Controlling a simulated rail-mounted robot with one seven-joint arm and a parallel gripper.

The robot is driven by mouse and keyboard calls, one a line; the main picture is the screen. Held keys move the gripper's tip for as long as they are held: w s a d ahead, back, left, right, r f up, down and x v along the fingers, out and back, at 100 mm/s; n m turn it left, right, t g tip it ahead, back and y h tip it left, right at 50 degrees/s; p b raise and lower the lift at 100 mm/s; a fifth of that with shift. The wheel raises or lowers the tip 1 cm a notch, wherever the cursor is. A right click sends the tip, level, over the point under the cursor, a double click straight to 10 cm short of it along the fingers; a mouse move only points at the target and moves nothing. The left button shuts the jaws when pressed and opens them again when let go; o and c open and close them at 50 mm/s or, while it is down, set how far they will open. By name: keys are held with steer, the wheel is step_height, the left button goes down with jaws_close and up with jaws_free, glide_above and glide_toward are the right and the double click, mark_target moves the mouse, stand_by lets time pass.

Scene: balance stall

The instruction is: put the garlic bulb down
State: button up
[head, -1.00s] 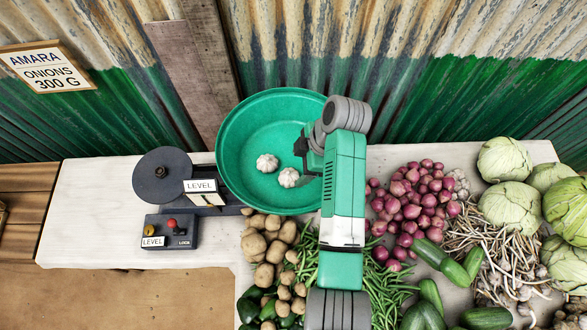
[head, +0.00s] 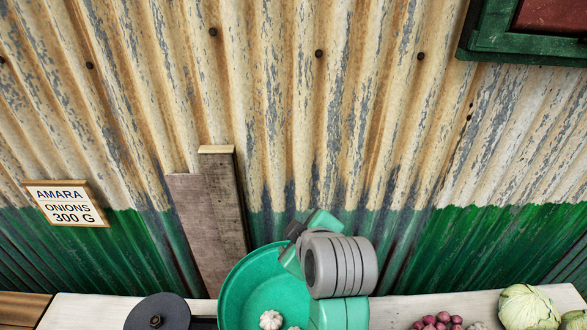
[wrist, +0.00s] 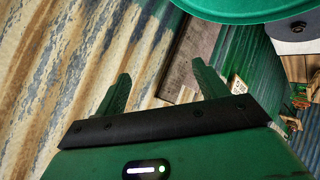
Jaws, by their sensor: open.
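A white garlic bulb (head: 271,319) lies in the green pan (head: 235,292) at the bottom of the head view. A second garlic bulb (head: 294,328) shows only as a sliver at the lower picture edge beside it. My gripper (wrist: 160,68) is open in the wrist view, with nothing between its two fingers. In the head view my arm rises at the pan's right side and hides part of the pan. The pan's rim also shows at the top of the wrist view (wrist: 235,14), apart from the fingers.
A corrugated wall (head: 400,140) stands close behind the stall, with wooden planks (head: 212,230) leaning on it. A sign (head: 66,203) reads AMARA ONIONS 300 G. A dark round plate (head: 157,312) is left of the pan. Red onions (head: 436,321) and a cabbage (head: 529,308) are at right.

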step_height(320, 180, up, 11)
steer(key=s+a+m+t, duration=0.1)
steer(key=s+m+t, duration=0.15)
steer(key=t, duration=0.25)
steer(key=s+r+m+t+h, duration=0.2)
steer(key=s+r+m+t, duration=0.7)
steer(key=s+r, duration=0.8)
step_height(320, 180, up, 5)
steer(key=shift+s+a+f+t+h, duration=0.15)
steer(key=shift+s+a+t+h, duration=0.15)
steer(key=shift+t, duration=0.3)
